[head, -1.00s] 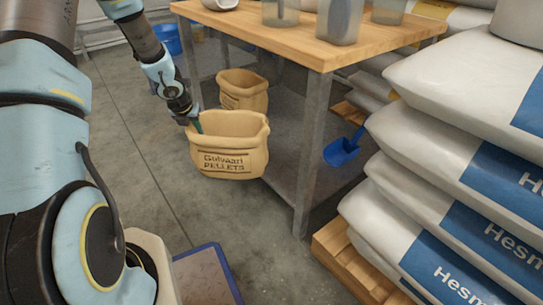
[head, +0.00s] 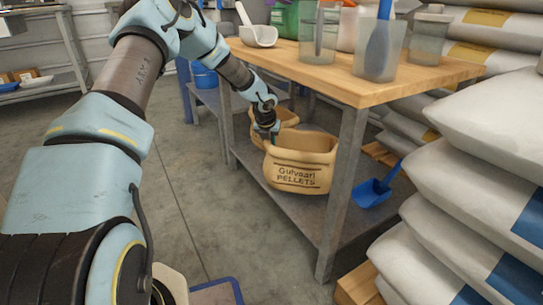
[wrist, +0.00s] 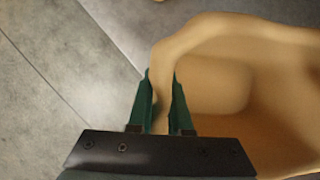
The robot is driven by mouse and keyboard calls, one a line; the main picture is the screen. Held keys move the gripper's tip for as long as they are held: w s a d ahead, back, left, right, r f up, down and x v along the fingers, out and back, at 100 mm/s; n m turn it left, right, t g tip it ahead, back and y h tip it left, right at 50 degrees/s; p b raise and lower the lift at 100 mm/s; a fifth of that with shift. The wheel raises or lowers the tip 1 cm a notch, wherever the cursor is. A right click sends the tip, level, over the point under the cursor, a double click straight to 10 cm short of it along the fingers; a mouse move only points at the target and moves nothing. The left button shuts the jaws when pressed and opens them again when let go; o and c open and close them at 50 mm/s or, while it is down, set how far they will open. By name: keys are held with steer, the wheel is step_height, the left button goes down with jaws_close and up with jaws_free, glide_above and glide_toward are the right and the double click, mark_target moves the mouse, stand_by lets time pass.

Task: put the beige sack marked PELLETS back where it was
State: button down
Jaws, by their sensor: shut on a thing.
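The beige sack marked PELLETS (head: 300,178) is open-topped and upright. In the head view it shows over the grey lower shelf (head: 290,212) of the wooden-topped bench; I cannot tell whether its bottom touches the shelf. My gripper (head: 273,132) is shut on the left part of its rim. In the wrist view the green fingers (wrist: 161,92) pinch the sack's rim (wrist: 190,38) between them, and the sack's inside shows to the right. A second beige sack (head: 287,115) stands behind it, partly hidden by the held sack and my gripper.
A blue scoop (head: 374,192) lies on the shelf to the right. A bench leg (head: 338,200) stands right of the sack. The wooden top (head: 345,80) overhangs the shelf. White sacks (head: 450,215) are stacked at right. The floor (head: 165,205) at left is clear.

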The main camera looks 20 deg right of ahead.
steer(key=f+b, duration=0.1)
steer(key=f, duration=0.1)
steer(key=f+b, duration=0.1)
steer(key=b, duration=0.1)
steer(key=shift+d+f, duration=0.35)
steer(key=shift+r, duration=0.1)
steer(key=c, duration=0.8)
jaws_free()
steer(key=shift+c, duration=0.2)
